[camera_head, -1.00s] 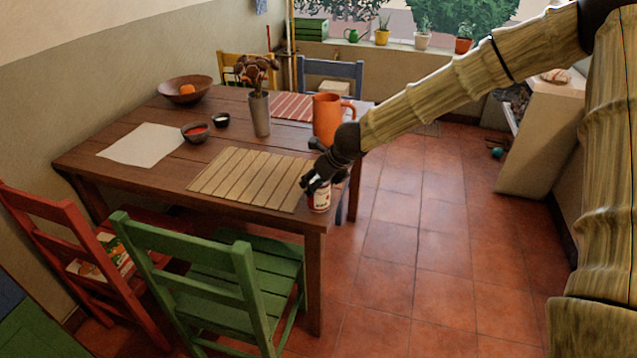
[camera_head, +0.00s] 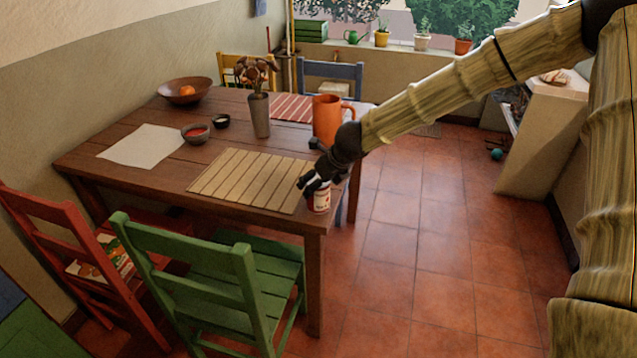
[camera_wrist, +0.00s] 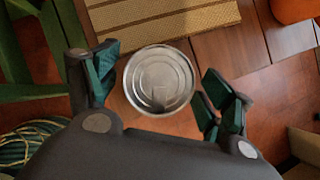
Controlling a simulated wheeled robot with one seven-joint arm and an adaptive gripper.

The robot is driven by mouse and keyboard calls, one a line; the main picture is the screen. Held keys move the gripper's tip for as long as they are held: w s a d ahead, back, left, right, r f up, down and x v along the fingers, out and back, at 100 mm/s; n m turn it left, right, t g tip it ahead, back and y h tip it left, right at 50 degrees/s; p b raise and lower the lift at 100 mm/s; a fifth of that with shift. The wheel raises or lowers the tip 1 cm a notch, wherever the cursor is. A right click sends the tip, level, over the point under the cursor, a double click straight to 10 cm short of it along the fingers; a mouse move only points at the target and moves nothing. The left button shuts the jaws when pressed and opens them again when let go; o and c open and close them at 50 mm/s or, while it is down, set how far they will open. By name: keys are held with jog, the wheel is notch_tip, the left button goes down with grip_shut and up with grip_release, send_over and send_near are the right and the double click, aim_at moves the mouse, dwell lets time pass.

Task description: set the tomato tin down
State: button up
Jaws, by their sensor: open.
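The tomato tin (camera_head: 321,198) stands upright on the wooden table (camera_head: 257,216), near its front right corner and just right of the slatted placemat. Its label is red and white. In the wrist view its round metal lid (camera_wrist: 159,80) shows from above, between my fingers. My gripper (camera_head: 312,184) is at the top of the tin, and its fingers (camera_wrist: 153,92) are spread on both sides of it, with a visible gap on each side.
The slatted placemat (camera_head: 248,180) lies left of the tin. An orange pitcher (camera_head: 326,121), a vase (camera_head: 260,115) and several bowls stand farther back. A green chair (camera_head: 205,275) is at the front edge. Open tiled floor lies right of the table.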

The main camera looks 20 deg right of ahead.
jog(key=p+v, duration=0.2)
jog(key=v, duration=0.9)
jog(key=s+f+n+g+h, duration=0.2)
jog(key=s+f+n, duration=0.6)
jog(key=f, duration=0.6)
jog(key=s+f+n+g+h, duration=0.1)
jog(key=s+f+n+h, duration=0.1)
jog(key=s+f+n, duration=0.9)
jog(key=s+a+f+n+g, duration=0.1)
jog(key=s+f+n, duration=0.5)
jog(key=s, duration=0.5)
jog(key=s+a+f+n+g+y, duration=0.1)
jog(key=s+f+n+g, duration=0.1)
jog(key=s+f+n, duration=0.4)
jog(key=s+f, duration=0.3)
jog(key=s, duration=0.3)
jog(key=shift+s+a+f+y, duration=0.25)
jog(key=shift+f+y, duration=0.05)
jog(key=shift+f, duration=0.1)
jog(key=shift+c, duration=0.3)
